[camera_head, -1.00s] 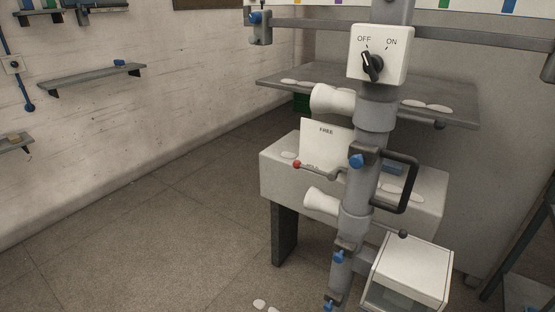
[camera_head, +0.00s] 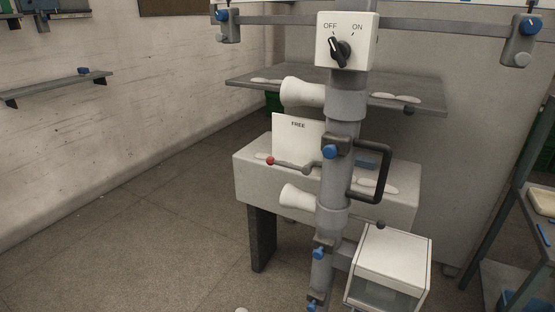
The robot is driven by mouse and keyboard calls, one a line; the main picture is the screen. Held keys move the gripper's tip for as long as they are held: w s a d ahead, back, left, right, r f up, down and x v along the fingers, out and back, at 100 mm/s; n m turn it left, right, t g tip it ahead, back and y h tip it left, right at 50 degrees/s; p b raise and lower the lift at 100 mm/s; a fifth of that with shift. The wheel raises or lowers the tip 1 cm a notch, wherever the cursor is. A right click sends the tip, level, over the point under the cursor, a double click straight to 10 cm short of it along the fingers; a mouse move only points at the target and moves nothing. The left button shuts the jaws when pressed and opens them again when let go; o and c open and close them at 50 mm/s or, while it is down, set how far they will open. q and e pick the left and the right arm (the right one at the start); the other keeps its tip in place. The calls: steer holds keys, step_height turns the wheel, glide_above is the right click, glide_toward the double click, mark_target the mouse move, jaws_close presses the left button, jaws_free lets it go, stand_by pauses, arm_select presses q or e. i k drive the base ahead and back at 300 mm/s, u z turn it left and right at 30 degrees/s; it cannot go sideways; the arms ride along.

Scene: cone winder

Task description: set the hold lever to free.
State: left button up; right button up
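The hold lever (camera_head: 290,164) is a grey arm with a red ball end (camera_head: 270,160). The lever sits low on the plate, well below the FREE mark. Neither of my grippers shows in the view.
A switch box (camera_head: 347,42) with its knob toward OFF tops the post. A black loop handle (camera_head: 374,172) sticks out right of it. A white box (camera_head: 391,262) stands low right. A shelf rack (camera_head: 520,230) is at the right edge. The floor at left is clear.

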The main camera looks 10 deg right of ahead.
mark_target(306, 170)
steer(key=u, duration=0.8)
steer(key=i, duration=2.95)
steer(key=z, duration=3.75)
